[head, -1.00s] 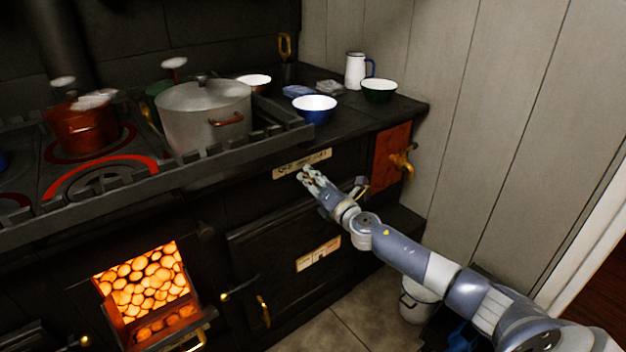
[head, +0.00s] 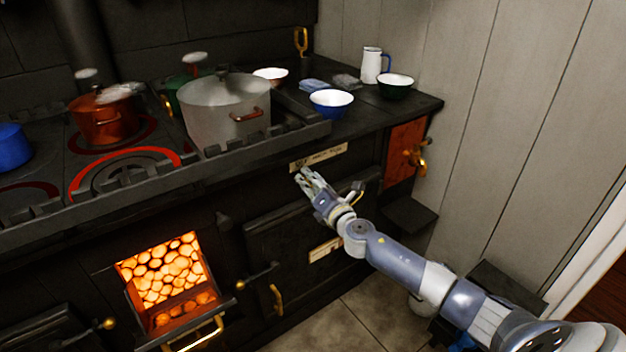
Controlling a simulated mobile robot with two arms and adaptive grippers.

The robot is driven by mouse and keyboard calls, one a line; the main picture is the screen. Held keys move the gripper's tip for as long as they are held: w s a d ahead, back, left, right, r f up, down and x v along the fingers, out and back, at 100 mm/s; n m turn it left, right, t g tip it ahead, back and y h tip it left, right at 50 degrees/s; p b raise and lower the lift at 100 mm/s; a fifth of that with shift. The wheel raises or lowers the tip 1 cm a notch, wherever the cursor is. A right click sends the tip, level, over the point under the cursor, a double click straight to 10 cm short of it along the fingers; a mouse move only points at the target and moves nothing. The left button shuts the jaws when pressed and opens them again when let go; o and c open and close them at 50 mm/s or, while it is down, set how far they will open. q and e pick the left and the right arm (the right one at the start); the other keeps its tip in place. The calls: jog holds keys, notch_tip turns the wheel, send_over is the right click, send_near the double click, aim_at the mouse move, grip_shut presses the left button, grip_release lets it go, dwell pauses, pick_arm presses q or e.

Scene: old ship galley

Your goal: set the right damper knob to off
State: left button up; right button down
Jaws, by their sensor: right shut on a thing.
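The black stove front carries a pale label plate (head: 325,156) below the cooktop edge; its writing is too small to read. My right gripper (head: 304,178) is at the stove front just under the left end of this plate. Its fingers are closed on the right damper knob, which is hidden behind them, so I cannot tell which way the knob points. My left gripper is not in view.
A grey pot (head: 222,115) and a red pot (head: 103,122) stand on the cooktop behind a raised rail. A blue bowl (head: 331,103) sits above the gripper. The open firebox (head: 165,275) glows at lower left. A brass tap (head: 415,157) juts out at right.

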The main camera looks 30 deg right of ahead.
jog(key=shift+a+f, duration=0.1)
jog(key=shift+a, duration=0.15)
jog(key=c, duration=1.2)
grip_release()
jog(key=shift+a, duration=0.1)
jog(key=shift+s, duration=0.15)
jog(key=shift+s, duration=0.3)
jog(key=s, duration=1.1)
jog(key=shift+a, duration=0.25)
